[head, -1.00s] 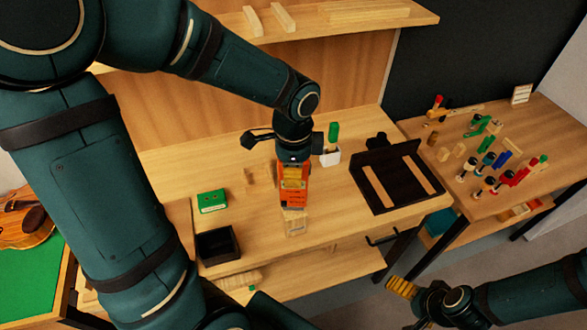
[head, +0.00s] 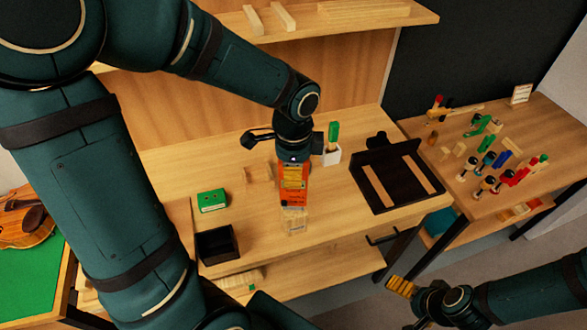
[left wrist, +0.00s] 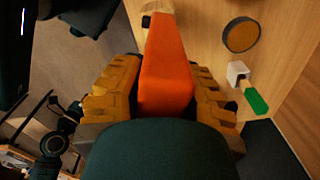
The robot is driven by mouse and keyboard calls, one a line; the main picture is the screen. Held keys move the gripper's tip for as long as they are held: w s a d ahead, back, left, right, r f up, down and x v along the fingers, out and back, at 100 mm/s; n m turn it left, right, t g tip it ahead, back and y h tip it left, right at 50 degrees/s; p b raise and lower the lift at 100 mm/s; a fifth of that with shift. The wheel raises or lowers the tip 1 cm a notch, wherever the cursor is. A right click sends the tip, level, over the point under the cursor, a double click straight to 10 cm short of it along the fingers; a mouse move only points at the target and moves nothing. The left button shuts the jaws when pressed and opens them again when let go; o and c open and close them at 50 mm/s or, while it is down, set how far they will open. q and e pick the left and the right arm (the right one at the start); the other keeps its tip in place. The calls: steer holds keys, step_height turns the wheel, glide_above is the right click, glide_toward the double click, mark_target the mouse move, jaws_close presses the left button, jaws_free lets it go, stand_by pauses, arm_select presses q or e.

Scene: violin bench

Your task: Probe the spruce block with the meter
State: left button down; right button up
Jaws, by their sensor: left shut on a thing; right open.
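The orange meter (head: 293,197) is held in my left gripper (head: 294,176) over the middle of the bench, in the head view. In the left wrist view the meter (left wrist: 166,65) lies between both ribbed tan fingers, its far end pointing to the top edge. Just below the meter's lower end in the head view is a pale block-like piece (head: 294,220), which may be the spruce block. I cannot tell whether the meter touches it. Small wood pieces (head: 257,173) lie left of the meter. My right gripper (head: 401,287) is open and empty at the lower right.
A green box (head: 212,200) and a black open bin (head: 217,244) stand left on the bench (head: 255,222). A white cup (head: 331,156) with a green-handled tool is behind right. A dark tray (head: 400,180) stands right. A side table (head: 480,205) holds several small tools.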

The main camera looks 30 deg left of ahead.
arm_select(q)
steer(key=shift+r, duration=0.1)
steer(key=shift+r+p, duration=2.6)
steer(key=shift+r, duration=0.35)
